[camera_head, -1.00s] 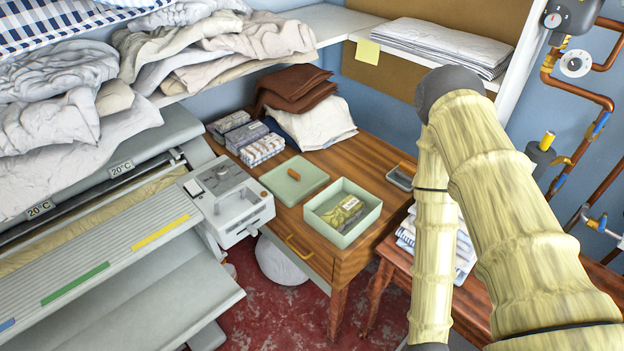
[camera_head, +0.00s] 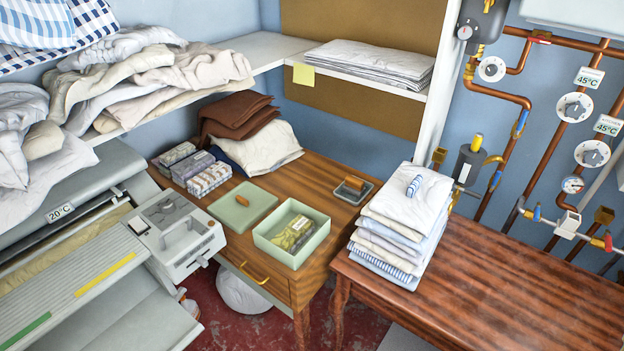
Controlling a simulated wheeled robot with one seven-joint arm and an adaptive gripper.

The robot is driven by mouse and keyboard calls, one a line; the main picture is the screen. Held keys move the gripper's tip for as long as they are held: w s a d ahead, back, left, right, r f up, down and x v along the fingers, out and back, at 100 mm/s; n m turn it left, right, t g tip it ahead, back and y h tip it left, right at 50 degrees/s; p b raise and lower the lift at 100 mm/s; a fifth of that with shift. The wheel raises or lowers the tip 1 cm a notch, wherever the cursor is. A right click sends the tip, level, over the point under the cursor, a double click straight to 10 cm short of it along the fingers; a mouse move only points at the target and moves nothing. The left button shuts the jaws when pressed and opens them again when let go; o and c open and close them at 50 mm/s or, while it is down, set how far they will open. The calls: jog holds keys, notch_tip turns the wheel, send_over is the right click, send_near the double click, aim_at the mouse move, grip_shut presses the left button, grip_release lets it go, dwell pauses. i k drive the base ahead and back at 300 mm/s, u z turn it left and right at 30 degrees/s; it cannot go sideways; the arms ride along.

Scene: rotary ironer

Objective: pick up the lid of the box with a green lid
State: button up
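A square pale green lid (camera_head: 243,207) with a small brown wooden knob lies flat on the wooden cabinet top (camera_head: 311,188). The matching open green box (camera_head: 291,233) stands beside it to the right, with a dark greenish packet with a pale label inside. The lid is off the box, next to its left side. My gripper is not in view, and no part of my arm shows.
Several wrapped bundles (camera_head: 190,166) and folded brown and cream cloths (camera_head: 262,146) lie behind the lid. A small tray (camera_head: 353,190) is to the right. The ironer's control unit (camera_head: 178,233) borders the left. A linen stack (camera_head: 404,223) stands on the right table (camera_head: 490,283).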

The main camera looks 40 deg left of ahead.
aim_at(239, 209)
jog(key=z, duration=0.3)
jog(key=k, duration=1.35)
jog(key=u, duration=2)
jog(key=i, duration=1)
